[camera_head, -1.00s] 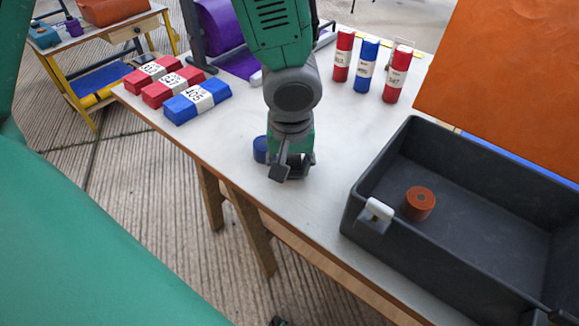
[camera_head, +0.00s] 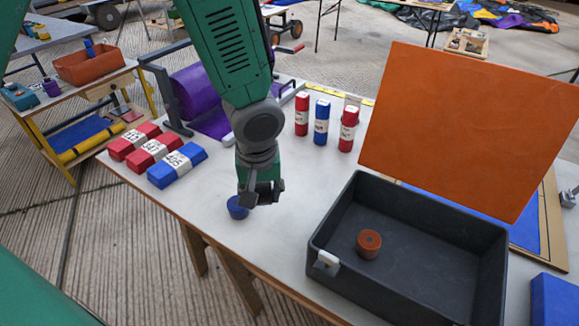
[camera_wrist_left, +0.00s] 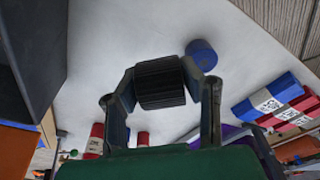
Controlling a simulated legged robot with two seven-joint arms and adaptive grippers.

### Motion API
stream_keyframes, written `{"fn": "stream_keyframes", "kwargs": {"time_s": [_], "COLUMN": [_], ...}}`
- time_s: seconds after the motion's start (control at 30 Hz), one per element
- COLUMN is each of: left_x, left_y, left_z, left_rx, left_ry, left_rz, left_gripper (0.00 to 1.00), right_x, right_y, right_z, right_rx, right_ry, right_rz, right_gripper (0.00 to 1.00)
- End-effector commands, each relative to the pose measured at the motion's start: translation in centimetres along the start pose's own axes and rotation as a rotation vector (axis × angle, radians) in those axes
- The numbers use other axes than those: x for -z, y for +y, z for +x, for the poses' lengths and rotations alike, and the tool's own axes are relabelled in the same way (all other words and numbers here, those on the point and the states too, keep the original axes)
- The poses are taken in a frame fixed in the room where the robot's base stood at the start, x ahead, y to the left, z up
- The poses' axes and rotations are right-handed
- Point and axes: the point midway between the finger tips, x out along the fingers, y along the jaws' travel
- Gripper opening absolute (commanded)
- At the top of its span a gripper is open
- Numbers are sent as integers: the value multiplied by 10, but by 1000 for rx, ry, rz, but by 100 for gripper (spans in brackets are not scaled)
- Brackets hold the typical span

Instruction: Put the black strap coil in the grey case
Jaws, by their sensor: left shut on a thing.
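The black strap coil (camera_wrist_left: 160,83) is a ribbed dark roll between the two fingers of my left gripper (camera_wrist_left: 160,88) in the left wrist view. My left gripper also shows in the head view (camera_head: 262,196), shut on the coil, over the table to the left of the case. The coil is hardly visible in the head view. The grey case (camera_head: 335,212) stands open at the right with its orange lid (camera_head: 465,130) raised. A rust-brown coil (camera_head: 369,244) sits inside the case near its left end. My right gripper is not in view.
A blue coil (camera_head: 237,208) sits on the table (camera_head: 275,235) beside my left gripper. Red and blue blocks (camera_head: 177,165) lie at the left. Red and blue cylinders (camera_head: 321,122) stand behind the case. A purple roll (camera_head: 200,98) is at the back left.

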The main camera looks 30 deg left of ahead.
Motion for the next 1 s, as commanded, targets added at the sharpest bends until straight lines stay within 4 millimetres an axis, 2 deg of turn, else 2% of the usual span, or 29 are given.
{"fn": "stream_keyframes", "kwargs": {"time_s": [0.27, 0.6, 0.7, 1.0], "left_x": [0, -21, -27, -30], "left_y": [0, 8, 10, 10], "left_z": [1, 16, 18, 20], "left_rx": [-5, -67, -82, -91], "left_ry": [4, 8, 3, 0], "left_rz": [53, 478, 555, 596], "left_gripper": [3, 3, 3, 3], "right_x": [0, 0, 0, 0], "right_y": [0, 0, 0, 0], "right_z": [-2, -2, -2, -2], "right_rx": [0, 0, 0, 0], "right_ry": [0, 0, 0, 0], "right_rz": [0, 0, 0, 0], "right_gripper": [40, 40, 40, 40]}}
